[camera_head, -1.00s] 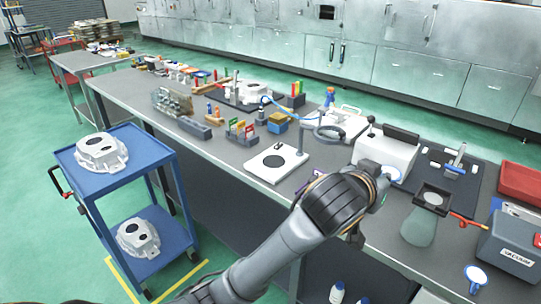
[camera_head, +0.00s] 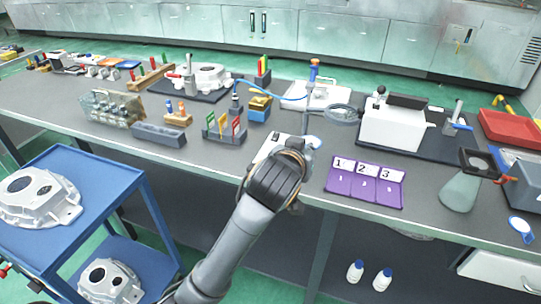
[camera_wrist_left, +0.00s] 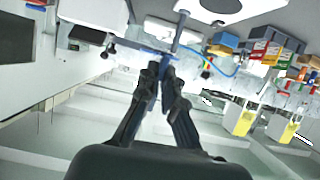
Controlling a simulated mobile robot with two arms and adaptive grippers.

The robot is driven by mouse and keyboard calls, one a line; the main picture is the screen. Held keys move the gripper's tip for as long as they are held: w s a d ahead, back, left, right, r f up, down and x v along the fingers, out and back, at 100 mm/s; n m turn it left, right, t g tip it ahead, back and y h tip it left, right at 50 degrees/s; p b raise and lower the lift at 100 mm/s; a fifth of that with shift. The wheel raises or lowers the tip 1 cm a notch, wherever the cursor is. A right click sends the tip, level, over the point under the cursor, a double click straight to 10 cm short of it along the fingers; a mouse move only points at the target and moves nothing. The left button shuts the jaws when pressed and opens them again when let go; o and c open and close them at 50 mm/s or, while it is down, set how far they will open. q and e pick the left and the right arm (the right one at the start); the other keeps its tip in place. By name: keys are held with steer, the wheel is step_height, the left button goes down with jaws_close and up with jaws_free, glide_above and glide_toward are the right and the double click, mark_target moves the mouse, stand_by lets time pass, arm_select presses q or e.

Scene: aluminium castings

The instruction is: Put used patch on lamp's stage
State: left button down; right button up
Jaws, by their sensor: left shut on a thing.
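My left gripper (camera_wrist_left: 165,78) is shut in the left wrist view, with a blue part, apparently the used patch's holder (camera_wrist_left: 153,88), between its fingers. In the head view, my wrist hides the fingertips, and a small bluish edge (camera_head: 313,142) shows just right of it. The lamp's white stage (camera_head: 268,147) lies on the bench directly behind my left wrist, mostly covered by it. The lamp's ring head (camera_head: 342,115) is right of and behind the stage. I cannot tell the height of the held thing over the stage. My right gripper is out of view.
A purple numbered mat (camera_head: 365,184) lies right of my wrist. A white box-shaped device (camera_head: 393,125) stands behind it. A card holder (camera_head: 224,132) and grey block (camera_head: 158,135) stand to the left.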

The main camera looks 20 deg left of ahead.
arm_select(q)
steer(key=w+a+f, duration=0.7)
steer(key=w+a, duration=0.1)
steer(key=shift+a+f+p, duration=0.15)
steer(key=shift+f+p, duration=0.15)
steer(key=shift+f, duration=0.05)
steer(key=shift+w+a+f, duration=0.25)
steer(key=shift+w+f, duration=0.1)
steer(key=shift+f, duration=0.2)
steer(key=f, duration=0.3)
steer(key=shift+w+a+f, duration=0.25)
steer(key=shift+a+f, duration=0.05)
steer(key=shift+f, duration=0.1)
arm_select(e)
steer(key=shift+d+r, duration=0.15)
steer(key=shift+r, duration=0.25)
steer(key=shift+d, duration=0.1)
arm_select(q)
steer(key=shift+f, duration=0.1)
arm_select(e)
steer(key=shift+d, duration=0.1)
